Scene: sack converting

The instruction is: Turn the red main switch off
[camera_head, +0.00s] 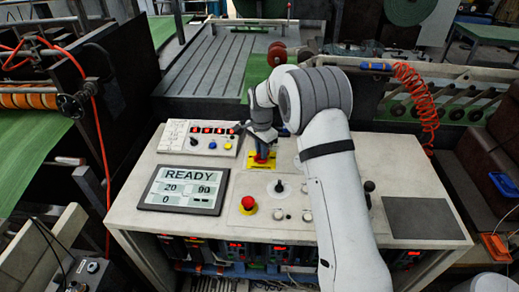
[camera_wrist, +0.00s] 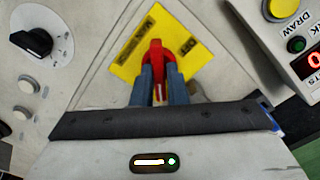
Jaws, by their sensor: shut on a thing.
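The red main switch (camera_wrist: 156,56) sits on a yellow plate (camera_wrist: 190,52) in the wrist view. In the head view, the switch (camera_head: 262,158) shows as a small red patch on its yellow plate (camera_head: 252,162), partly covered by my gripper. My gripper (camera_wrist: 158,92) is shut on the switch's red handle, one blue-grey finger on each side. In the head view my gripper (camera_head: 263,150) reaches down onto the plate from above. The lettering on the plate is too small to read surely, so the switch position cannot be told from it.
A display (camera_head: 184,189) reading READY lies left on the console (camera_head: 330,250). A red mushroom button (camera_head: 248,203) and a black knob (camera_head: 279,187) stand in front of the switch. A button box (camera_head: 200,138) stands to its left. A dark pad (camera_head: 422,218) lies at the right.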

